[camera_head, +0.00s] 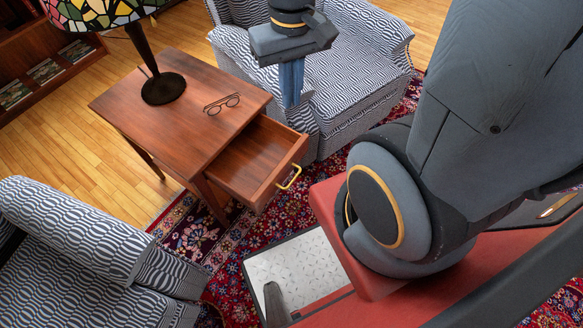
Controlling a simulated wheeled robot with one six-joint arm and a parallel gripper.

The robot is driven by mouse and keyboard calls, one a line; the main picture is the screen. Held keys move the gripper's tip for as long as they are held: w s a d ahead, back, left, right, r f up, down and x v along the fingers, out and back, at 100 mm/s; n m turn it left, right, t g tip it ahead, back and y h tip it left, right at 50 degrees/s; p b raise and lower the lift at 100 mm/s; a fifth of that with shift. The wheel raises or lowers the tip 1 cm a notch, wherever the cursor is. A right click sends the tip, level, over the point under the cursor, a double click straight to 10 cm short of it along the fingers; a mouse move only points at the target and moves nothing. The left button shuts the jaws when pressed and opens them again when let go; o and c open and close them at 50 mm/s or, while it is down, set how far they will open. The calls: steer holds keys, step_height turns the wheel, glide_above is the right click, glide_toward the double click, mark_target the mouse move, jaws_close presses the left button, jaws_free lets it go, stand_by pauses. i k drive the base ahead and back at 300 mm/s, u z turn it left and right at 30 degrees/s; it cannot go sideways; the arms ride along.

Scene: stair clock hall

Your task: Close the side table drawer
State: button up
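The side table (165,112) is reddish-brown wood. Its drawer (252,160) is pulled out toward the lower right and looks empty. A brass-coloured handle (291,177) sits on the drawer front. My gripper (291,104) points down, above and behind the drawer in the picture, in front of the striped armchair. Its two blue fingers are together with nothing visible between them. It appears apart from the drawer and handle.
A lamp with a stained-glass shade (95,12) and eyeglasses (221,104) are on the tabletop. Striped armchairs stand behind (350,60) and at lower left (85,260). A patterned rug (245,235) covers the floor by the drawer. A bookshelf (45,70) is at upper left.

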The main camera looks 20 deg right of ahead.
mark_target(250, 169)
steer(key=z, duration=0.6)
steer(key=k, duration=0.95)
steer(key=u, duration=0.45)
